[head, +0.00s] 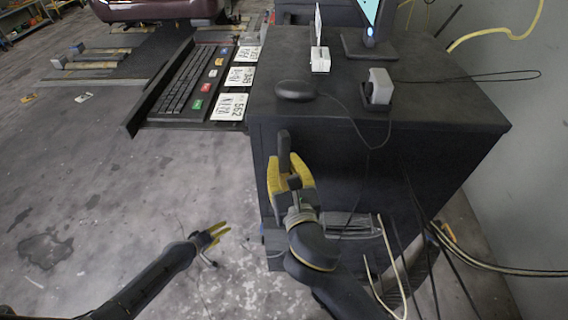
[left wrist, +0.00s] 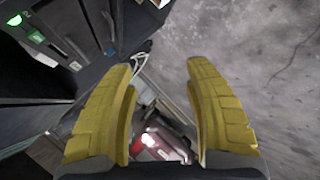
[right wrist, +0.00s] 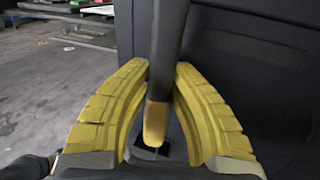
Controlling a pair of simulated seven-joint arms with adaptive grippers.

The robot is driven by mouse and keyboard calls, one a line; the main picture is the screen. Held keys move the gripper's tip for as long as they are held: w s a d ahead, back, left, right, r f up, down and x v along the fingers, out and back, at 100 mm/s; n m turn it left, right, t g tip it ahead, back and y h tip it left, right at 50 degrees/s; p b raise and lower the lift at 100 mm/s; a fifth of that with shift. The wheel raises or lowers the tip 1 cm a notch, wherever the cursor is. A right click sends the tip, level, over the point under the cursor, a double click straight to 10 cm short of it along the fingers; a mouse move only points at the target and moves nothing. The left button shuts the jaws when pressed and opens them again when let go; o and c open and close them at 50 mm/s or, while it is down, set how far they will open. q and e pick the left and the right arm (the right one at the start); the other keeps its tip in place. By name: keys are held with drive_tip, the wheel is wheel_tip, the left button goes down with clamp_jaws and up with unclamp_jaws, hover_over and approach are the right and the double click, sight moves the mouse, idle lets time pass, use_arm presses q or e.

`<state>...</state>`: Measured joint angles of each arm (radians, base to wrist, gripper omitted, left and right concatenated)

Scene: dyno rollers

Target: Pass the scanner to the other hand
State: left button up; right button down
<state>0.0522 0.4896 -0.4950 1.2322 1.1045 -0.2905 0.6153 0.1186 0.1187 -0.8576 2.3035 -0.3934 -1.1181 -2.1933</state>
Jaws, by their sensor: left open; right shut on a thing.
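The scanner (head: 284,148) is a slim dark bar held upright in front of the dark cabinet. In the right wrist view the scanner (right wrist: 168,45) runs up between the fingertips, and an orange-yellow end shows below them. My right gripper (head: 287,166) is shut on it; the yellow fingers (right wrist: 163,72) press it from both sides. My left gripper (head: 225,234) is open and empty, lower and to the left, apart from the scanner. In the left wrist view its fingers (left wrist: 163,65) are wide apart, and I cannot make out the scanner there.
The dark cabinet (head: 470,124) stands close behind the scanner. On top are a black mouse (head: 295,90), a small grey device (head: 378,88) and a monitor (head: 376,25). A keyboard shelf (head: 137,122) with number plates juts left. Cables hang at right. The floor around my left gripper is open.

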use_arm(q)
drive_tip(key=s+a+f+m+g+y, duration=0.2)
drive_tip(key=s+f+m, duration=0.1)
drive_tip(key=s+f, duration=0.85)
drive_tip(key=s+d+f+m+g, duration=0.2)
drive_tip(key=s+f, duration=0.3)
drive_tip(key=s, duration=0.7)
drive_tip(key=s+d+f+m+g+y, duration=0.1)
drive_tip(key=s+f+m, duration=0.3)
drive_tip(key=s, duration=0.9)
drive_tip(key=s+d+f+m+g+y, duration=0.1)
drive_tip(key=s+f, duration=0.5)
drive_tip(key=s, duration=0.7)
drive_tip(key=shift+d+f+m+g, duration=0.25)
drive_tip(key=shift+d+m+g, duration=0.55)
drive_tip(key=shift+d+m, duration=0.2)
